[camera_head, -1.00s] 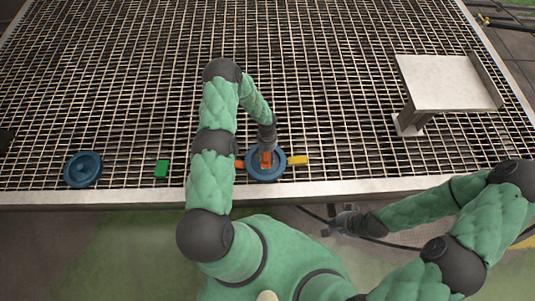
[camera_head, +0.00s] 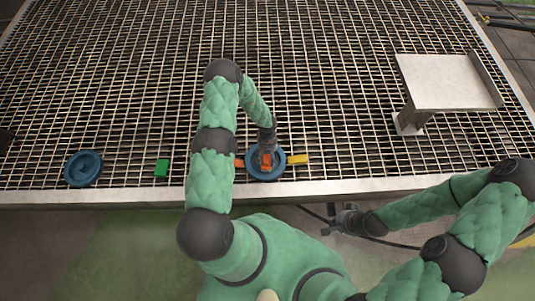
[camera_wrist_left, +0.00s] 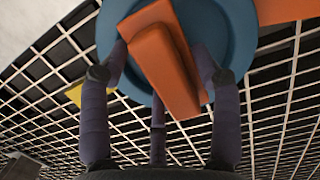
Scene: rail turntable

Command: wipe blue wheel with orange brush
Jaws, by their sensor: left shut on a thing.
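A blue wheel (camera_head: 279,170) lies on the grating near its front edge; it fills the top of the left wrist view (camera_wrist_left: 235,40). My left gripper (camera_head: 267,152) is directly above it, shut on the orange brush (camera_head: 266,160). In the left wrist view the brush (camera_wrist_left: 160,60) is between the fingers and overlaps the wheel's face; whether it touches is unclear. A second blue wheel (camera_head: 83,168) lies at the far left. My right gripper (camera_head: 340,222) hangs in front of the grating's edge, away from both wheels; its finger opening is too small to judge.
An orange piece (camera_head: 239,163) is at the wheel's left, a yellow block (camera_head: 297,159) at its right. A green block (camera_head: 161,168) lies further left. A grey raised platform (camera_head: 445,82) stands at the right. The grating (camera_head: 330,90) behind is clear.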

